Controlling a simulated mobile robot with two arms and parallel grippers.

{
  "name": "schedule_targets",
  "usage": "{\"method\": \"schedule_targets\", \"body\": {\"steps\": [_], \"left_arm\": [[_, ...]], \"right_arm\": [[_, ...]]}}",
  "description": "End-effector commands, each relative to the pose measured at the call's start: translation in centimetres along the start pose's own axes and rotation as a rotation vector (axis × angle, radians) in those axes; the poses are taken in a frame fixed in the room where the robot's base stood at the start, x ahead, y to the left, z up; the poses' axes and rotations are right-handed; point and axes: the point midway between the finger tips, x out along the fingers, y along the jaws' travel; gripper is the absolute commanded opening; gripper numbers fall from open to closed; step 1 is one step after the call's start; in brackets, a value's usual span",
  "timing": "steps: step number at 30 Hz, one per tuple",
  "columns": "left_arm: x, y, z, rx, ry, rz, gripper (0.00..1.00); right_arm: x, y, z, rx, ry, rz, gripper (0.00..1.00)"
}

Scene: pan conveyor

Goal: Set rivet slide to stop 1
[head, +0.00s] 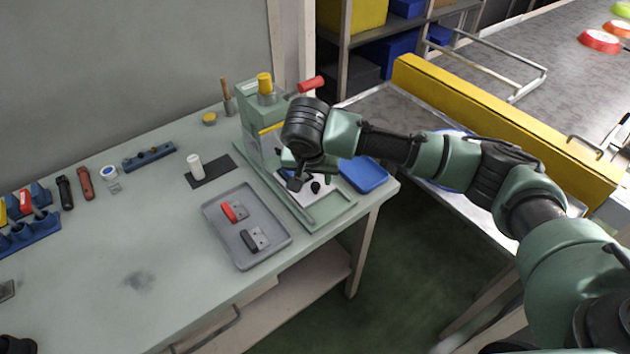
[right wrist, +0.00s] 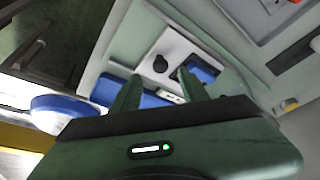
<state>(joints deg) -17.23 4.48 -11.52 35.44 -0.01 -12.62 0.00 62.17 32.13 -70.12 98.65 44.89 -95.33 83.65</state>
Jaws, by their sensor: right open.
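The green rivet press (head: 250,135) stands at the right end of the workbench, with a red-handled lever and a yellow cap on top. Its pale slide plate (head: 318,200) lies on the green base and carries a black knob (head: 315,187). The right wrist view also shows the black knob (right wrist: 160,64) on the white plate, just beyond my fingertips. My right gripper (right wrist: 160,88) is open and empty, pointing down over the press base; it partly hides the slide in the head view. Stop marks are too small to read.
A grey tray (head: 218,228) holds a red-handled and a black-handled part left of the press. A blue tray (head: 365,175) sits close on its right. A white cylinder (head: 195,167) stands on a dark mat. The bench's front left is mostly clear. A yellow conveyor rail (head: 500,125) lies right.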

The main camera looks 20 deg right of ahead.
Motion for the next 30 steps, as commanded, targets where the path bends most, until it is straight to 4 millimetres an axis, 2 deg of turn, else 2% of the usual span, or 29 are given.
{"method": "schedule_targets", "body": {"steps": [3,9,19,20,24,25,30], "left_arm": [[-0.3,-0.1,-0.1,0.000,0.001,-0.002,0.36],[-0.5,-0.2,-0.2,0.000,0.003,-0.002,0.36],[-0.5,-0.2,-0.2,0.000,0.003,-0.003,0.36],[-0.5,-0.2,-0.2,0.000,0.003,-0.003,0.36],[-0.5,-0.2,-0.2,-0.001,0.003,-0.003,0.36],[-0.5,-0.2,-0.2,-0.001,0.003,-0.003,0.36],[-0.5,-0.2,-0.2,-0.001,0.003,-0.003,0.36]], "right_arm": [[2.0,0.1,0.0,0.001,-0.001,0.002,0.44],[4.3,-0.1,0.0,-0.001,0.000,-0.002,0.44],[4.9,-0.1,0.0,-0.003,0.001,-0.003,0.44],[4.9,-0.1,0.0,-0.003,0.001,-0.003,0.41],[4.8,-0.1,0.0,-0.003,0.001,-0.003,0.03],[4.8,-0.1,0.0,-0.003,0.001,-0.003,0.00],[4.8,-0.1,0.0,-0.002,0.001,-0.003,0.00]]}}
